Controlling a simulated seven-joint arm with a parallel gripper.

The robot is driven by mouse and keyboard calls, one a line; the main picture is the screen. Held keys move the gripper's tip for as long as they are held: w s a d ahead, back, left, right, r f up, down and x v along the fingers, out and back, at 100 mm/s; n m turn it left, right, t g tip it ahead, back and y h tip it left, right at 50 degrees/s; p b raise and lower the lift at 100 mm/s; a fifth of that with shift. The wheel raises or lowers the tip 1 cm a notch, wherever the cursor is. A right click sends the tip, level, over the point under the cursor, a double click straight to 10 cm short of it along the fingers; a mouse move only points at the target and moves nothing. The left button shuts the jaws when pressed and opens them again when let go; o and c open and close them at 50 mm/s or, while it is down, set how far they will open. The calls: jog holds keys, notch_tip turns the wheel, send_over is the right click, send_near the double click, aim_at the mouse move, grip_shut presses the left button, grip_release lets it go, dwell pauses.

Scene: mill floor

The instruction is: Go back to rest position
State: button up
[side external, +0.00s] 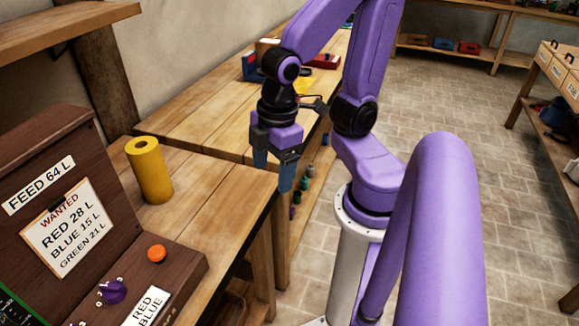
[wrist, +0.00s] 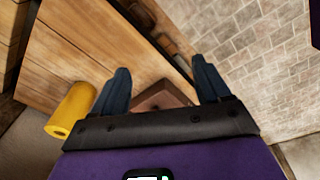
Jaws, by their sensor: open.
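My gripper (side external: 273,172) is open and empty. It points down over the near right end of the wooden bench, close to the bench edge, in the side external view. In the wrist view its two blue fingers (wrist: 160,88) are spread wide apart with nothing between them. A yellow cylinder (side external: 149,170) stands upright on the bench, left of my gripper and apart from it. The cylinder also shows in the wrist view (wrist: 72,109), left of the fingers.
The wooden bench (side external: 190,206) runs along the wall. A brown control panel (side external: 45,150) with signs, a purple knob (side external: 113,291) and an orange button (side external: 157,253) stands at the left. Blue and red items sit at the bench's far end. Tiled floor (side external: 455,110) is open at the right.

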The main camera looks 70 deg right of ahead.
jog(key=shift+s+r+n+g, duration=0.2)
jog(key=shift+s+r, duration=0.05)
jog(key=shift+s, duration=0.65)
jog(key=shift+s+r+n+g, duration=0.2)
jog(key=shift+s, duration=0.65)
